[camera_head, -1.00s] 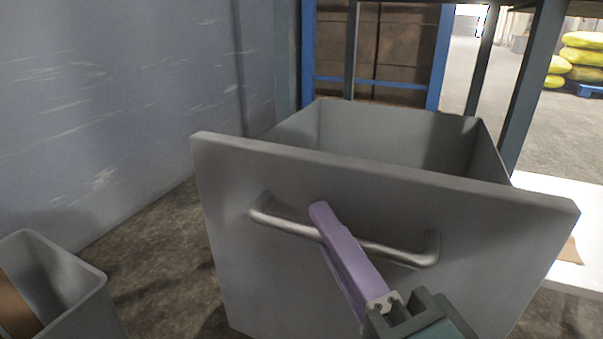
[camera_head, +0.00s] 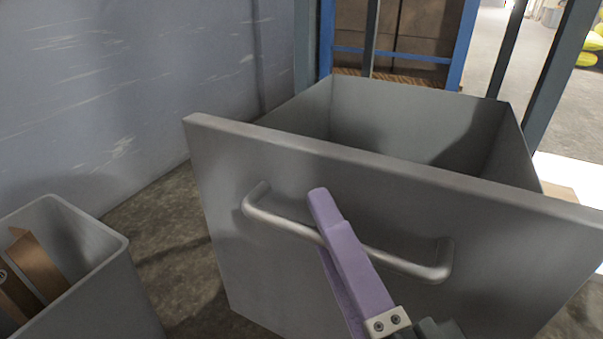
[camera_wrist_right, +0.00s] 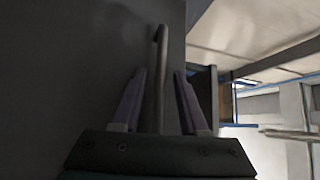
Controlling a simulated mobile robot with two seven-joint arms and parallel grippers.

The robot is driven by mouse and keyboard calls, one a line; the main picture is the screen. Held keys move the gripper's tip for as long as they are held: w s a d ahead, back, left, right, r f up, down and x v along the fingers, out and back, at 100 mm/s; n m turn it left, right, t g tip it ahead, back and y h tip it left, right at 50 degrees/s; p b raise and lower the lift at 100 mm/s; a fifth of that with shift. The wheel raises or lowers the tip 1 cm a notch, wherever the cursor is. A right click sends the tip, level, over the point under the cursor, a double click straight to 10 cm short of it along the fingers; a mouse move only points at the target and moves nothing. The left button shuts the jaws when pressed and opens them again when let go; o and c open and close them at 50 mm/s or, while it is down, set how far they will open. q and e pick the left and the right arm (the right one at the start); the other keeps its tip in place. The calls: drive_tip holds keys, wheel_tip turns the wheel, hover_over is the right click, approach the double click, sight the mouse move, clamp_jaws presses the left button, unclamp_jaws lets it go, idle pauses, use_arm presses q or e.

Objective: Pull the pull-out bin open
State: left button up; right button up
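The grey pull-out bin (camera_head: 265,280) stands open in the head view, its hollow inside showing behind the front panel. A silver bar handle (camera_head: 415,264) crosses the panel. My right gripper (camera_head: 322,205) is at the handle, with a purple finger reaching over the bar near its middle. In the right wrist view, the handle (camera_wrist_right: 160,60) runs between the two fingers of this gripper (camera_wrist_right: 160,78). The fingers are apart, with a visible gap on each side of the bar. My left gripper is not in view.
A grey open box (camera_head: 120,280) with brown cardboard pieces (camera_head: 38,265) stands on the floor at the lower left. A grey wall (camera_head: 100,90) rises behind it. A blue-framed rack (camera_head: 466,45) is behind the bin. Some floor (camera_head: 175,245) is bare between box and bin.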

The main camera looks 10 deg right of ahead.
drive_tip(key=shift+s, duration=0.35)
drive_tip(key=p+v, duration=0.2)
drive_tip(key=v, duration=0.7)
drive_tip(key=shift+s+d+f, duration=0.1)
drive_tip(key=shift+s+d, duration=0.05)
